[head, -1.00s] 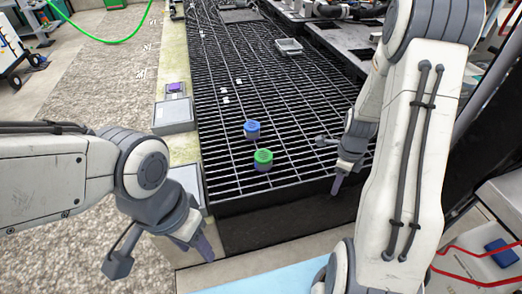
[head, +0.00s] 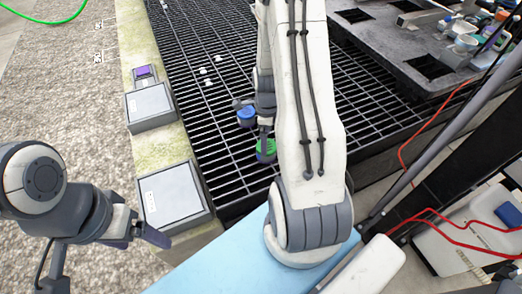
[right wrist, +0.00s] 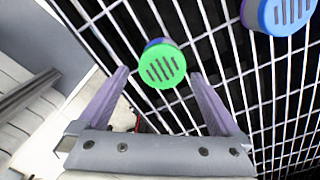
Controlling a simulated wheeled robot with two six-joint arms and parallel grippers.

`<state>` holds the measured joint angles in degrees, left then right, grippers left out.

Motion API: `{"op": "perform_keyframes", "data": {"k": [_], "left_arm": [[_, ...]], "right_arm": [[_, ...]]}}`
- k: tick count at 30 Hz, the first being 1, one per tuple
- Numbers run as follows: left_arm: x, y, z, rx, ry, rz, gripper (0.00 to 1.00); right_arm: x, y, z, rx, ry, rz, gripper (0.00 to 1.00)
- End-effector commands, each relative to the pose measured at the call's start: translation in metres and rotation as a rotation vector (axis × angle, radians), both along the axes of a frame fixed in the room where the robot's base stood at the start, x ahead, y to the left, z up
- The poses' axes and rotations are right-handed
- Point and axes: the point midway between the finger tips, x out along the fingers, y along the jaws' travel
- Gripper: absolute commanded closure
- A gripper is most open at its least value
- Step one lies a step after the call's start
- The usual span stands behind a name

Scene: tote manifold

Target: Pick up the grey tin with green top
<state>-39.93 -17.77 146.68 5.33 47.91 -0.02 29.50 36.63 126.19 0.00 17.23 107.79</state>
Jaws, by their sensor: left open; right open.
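The grey tin with green top (head: 266,148) stands on the black metal grating, partly hidden behind my right arm in the head view. In the right wrist view its green slotted lid (right wrist: 162,67) lies just beyond and between the fingertips of my open right gripper (right wrist: 160,84), which are apart from it. A tin with blue top (head: 246,116) stands just behind it, and it shows at the upper right of the right wrist view (right wrist: 278,14). My left gripper (head: 142,236) is open and empty at the lower left, away from the tins.
Grey boxes (head: 174,195) sit on the concrete ledge left of the grating (head: 215,130). Small white bits lie farther back on it. A dark slotted bench (head: 400,60) with bottles is at the upper right. A light blue surface (head: 225,262) is in front.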

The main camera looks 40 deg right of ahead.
Motion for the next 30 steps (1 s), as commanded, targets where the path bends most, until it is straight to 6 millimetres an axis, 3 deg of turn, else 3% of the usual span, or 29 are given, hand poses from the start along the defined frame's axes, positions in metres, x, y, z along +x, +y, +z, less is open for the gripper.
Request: {"op": "perform_keyframes", "data": {"k": [15,25,26,30], "left_arm": [[0.000,0.000,-0.022,0.000,0.000,0.000,0.15],[0.000,0.000,-0.022,0.000,0.000,0.000,0.15],[0.000,0.000,-0.022,0.000,0.000,0.000,0.15],[0.000,0.000,-0.022,0.000,0.000,0.000,0.15]], "right_arm": [[0.002,-0.003,-0.062,0.001,0.001,-0.001,0.00],[0.002,-0.002,-0.068,-0.001,-0.001,0.000,0.00],[0.002,-0.002,-0.068,-0.001,-0.001,0.001,0.08],[0.002,-0.002,-0.068,-0.001,-0.001,0.001,0.61]]}}
